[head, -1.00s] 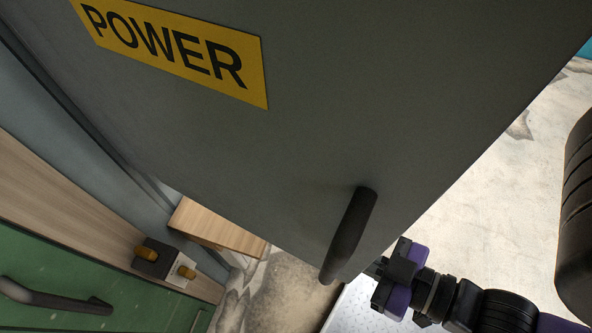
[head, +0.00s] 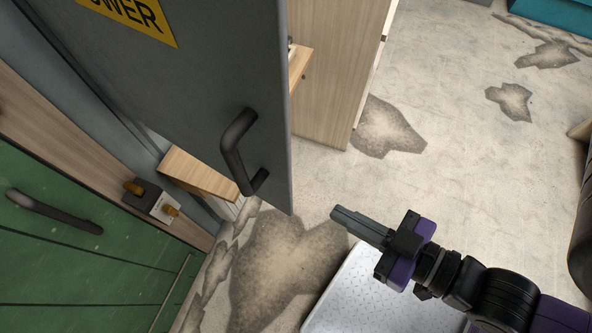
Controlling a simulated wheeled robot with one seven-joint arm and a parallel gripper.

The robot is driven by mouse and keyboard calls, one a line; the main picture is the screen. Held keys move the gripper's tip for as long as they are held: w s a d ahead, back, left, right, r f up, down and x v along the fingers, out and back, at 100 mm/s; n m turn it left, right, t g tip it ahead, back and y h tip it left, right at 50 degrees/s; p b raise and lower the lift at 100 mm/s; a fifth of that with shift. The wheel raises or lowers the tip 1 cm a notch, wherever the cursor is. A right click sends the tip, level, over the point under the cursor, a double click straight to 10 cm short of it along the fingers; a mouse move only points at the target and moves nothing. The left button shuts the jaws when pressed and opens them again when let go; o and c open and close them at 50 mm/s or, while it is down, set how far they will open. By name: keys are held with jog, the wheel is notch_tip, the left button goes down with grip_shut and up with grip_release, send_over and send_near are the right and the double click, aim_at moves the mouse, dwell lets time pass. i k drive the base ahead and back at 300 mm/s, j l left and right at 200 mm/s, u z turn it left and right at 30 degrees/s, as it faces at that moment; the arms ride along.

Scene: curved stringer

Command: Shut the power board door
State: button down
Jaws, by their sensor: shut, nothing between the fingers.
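The grey power board door (head: 200,120) stands open in the head view, its free edge toward the middle of the picture. A yellow label (head: 128,15) at its top is partly cut off by the frame. The door carries a dark bar handle (head: 240,152) near its lower free corner. My gripper (head: 336,214) is shut and empty. It points left, to the right of and below the door's lower corner, with a visible gap between them. The hinge side and the inside of the board are not clearly seen.
A green panel with a dark handle (head: 55,212) is at the lower left. A wooden cabinet (head: 338,75) stands behind the door. Stained floor (head: 450,140) is open to the right.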

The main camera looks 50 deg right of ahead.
aim_at(210, 78)
jog(key=k+j+u, duration=0.2)
jog(key=u, duration=0.3)
jog(key=k+j+u, duration=0.1)
jog(key=j+u, duration=0.35)
